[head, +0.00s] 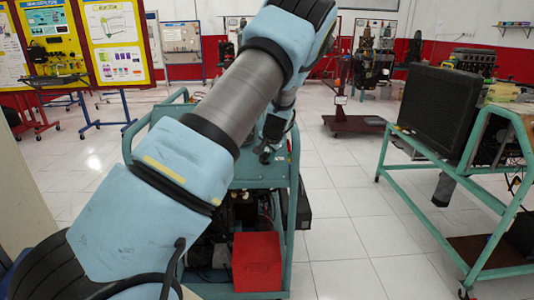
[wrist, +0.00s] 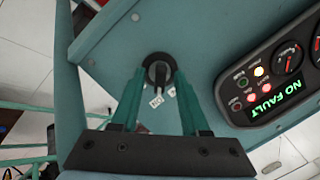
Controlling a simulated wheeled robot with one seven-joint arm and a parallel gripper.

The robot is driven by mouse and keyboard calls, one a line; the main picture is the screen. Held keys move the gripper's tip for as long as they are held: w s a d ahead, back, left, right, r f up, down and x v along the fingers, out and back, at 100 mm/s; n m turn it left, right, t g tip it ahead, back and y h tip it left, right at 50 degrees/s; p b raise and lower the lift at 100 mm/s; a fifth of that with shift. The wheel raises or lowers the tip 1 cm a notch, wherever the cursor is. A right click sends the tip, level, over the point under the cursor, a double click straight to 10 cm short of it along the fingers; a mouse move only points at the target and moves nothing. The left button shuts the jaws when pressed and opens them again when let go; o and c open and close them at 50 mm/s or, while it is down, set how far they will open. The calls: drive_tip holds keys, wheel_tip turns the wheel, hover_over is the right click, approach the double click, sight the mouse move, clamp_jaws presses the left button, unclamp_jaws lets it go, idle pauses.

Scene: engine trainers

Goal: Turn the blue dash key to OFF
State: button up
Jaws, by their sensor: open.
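In the wrist view the dash key (wrist: 157,72) is a dark key in a round black switch on a blue-grey panel (wrist: 115,38). Small white labels (wrist: 155,101) lie just below it, too small to read. My gripper (wrist: 159,76) is open, with one teal finger on each side of the switch and a gap between them. I cannot tell whether either finger touches the key. The key's exact turn position is unclear. In the head view my own arm hides the key and most of the panel.
Right of the key a gauge cluster (wrist: 275,76) shows lit lamps and green "NO FAULT" text. In the head view a red box (head: 257,262) sits low on the teal trainer frame (head: 295,185). Another teal cart (head: 408,150) stands at right, with clear floor between.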

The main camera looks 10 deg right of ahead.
clamp_jaws()
idle(0.4)
drive_tip(key=shift+f, duration=0.1)
